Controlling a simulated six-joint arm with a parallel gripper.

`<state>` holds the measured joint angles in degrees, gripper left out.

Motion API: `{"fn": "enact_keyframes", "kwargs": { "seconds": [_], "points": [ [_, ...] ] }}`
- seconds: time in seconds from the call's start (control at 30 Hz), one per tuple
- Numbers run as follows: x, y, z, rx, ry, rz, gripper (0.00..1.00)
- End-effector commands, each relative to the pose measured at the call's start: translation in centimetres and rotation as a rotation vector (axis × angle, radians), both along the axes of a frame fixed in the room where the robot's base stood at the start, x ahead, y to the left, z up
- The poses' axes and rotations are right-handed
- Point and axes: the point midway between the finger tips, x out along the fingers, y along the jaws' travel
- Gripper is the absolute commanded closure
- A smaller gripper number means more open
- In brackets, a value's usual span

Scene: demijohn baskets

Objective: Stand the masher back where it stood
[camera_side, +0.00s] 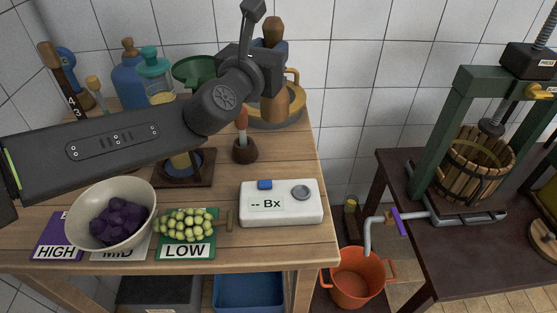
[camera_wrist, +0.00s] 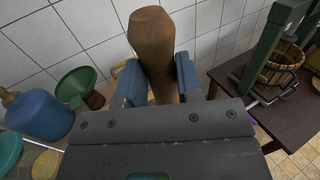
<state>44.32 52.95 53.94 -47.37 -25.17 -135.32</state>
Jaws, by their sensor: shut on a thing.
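The masher (camera_side: 274,98) is a brown wooden club with a knobbed top and a thicker lower body. It looks upright in the side view. My gripper (camera_side: 266,62) is shut around its upper part; in the wrist view my gripper (camera_wrist: 160,82) has one finger on each side of the masher (camera_wrist: 152,40). Its lower end shows over a round, shallow tan-rimmed vessel (camera_side: 295,116) at the back right of the wooden table (camera_side: 318,190). I cannot tell whether the masher touches this vessel. My arm hides part of the table's back.
A green funnel (camera_side: 192,70), teal-topped jar (camera_side: 154,62) and blue demijohn (camera_side: 129,80) stand left of the masher. A red-handled tool in a dark holder (camera_side: 244,150) stands in front. A white meter (camera_side: 282,203), grape bunch (camera_side: 186,226) and bowl (camera_side: 84,234) line the front.

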Motion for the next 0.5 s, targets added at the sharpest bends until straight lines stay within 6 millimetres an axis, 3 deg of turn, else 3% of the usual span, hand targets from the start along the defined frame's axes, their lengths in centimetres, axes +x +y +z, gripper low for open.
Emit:
{"fn": "enact_keyframes", "kwargs": {
  "seconds": [0.1,0.2,0.37,0.5],
  "points": [
    [1.6,-0.7,-2.8,0.002,0.002,0.023,1.0],
    [2.4,-0.9,-4.4,0.003,0.005,0.035,1.0],
    [3.0,-1.1,-6.0,0.004,0.008,0.045,1.0],
    [3.1,-1.1,-8.5,0.008,0.009,0.047,1.0]
  ]
}}
